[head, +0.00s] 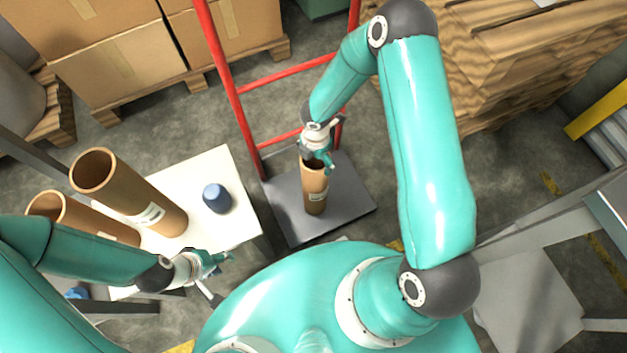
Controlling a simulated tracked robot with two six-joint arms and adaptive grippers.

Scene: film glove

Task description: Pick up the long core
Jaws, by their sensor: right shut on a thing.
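The core's foot appears to be on or just over the plate; I cannot tell which. Two more brown cores stand on the white table at the left: one tall core (135,195) with a label, and another core (80,212) partly hidden by my left arm. My left gripper (218,263) is by the table's front edge, apart from the cores; its finger gap is unclear.
A dark blue cylinder (216,198) stands on the white table (205,170). The red hand truck (232,95) rises behind the gripped core. Cartons on pallets (120,75) and stacked wooden boards (530,60) are at the back. Grey floor lies between them.

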